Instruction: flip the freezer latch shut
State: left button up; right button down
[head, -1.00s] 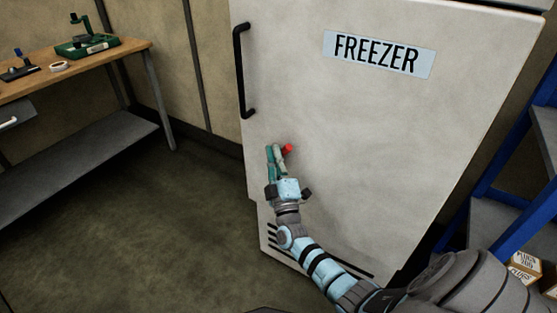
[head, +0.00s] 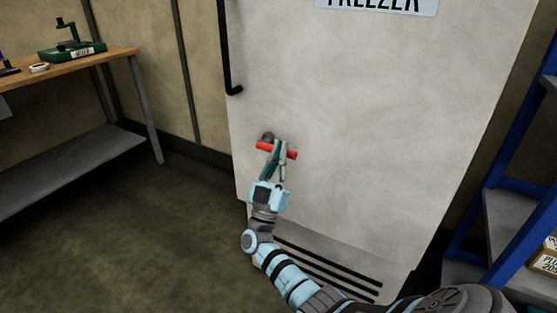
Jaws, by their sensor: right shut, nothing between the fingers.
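The freezer (head: 350,120) is a tall off-white door with a blue-and-black label at the top of the head view. A red latch (head: 264,147) lies roughly level near the door's left edge, with a dark round pivot (head: 267,137) by it. My right gripper (head: 277,146) is in front of the latch, its green fingers shut with nothing between them. The fingers hide the middle of the latch; red shows on both sides. I cannot tell whether they touch it. My left gripper is not in view.
A black door handle (head: 228,60) is above the latch. A wooden workbench (head: 100,63) with a green tool stands at the left. A blue-framed shelf (head: 470,215) with a box stands at the right. The floor at left is clear.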

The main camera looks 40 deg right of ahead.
jog(key=shift+f+m+g, duration=0.4)
jog(key=shift+f+g, duration=0.1)
jog(key=shift+f, duration=0.05)
jog(key=shift+f+t, duration=0.1)
jog(key=shift+t, duration=0.2)
jog(key=v, duration=0.7)
jog(key=shift+a, duration=0.2)
jog(key=shift+s+f, duration=0.1)
jog(key=shift+f, duration=0.05)
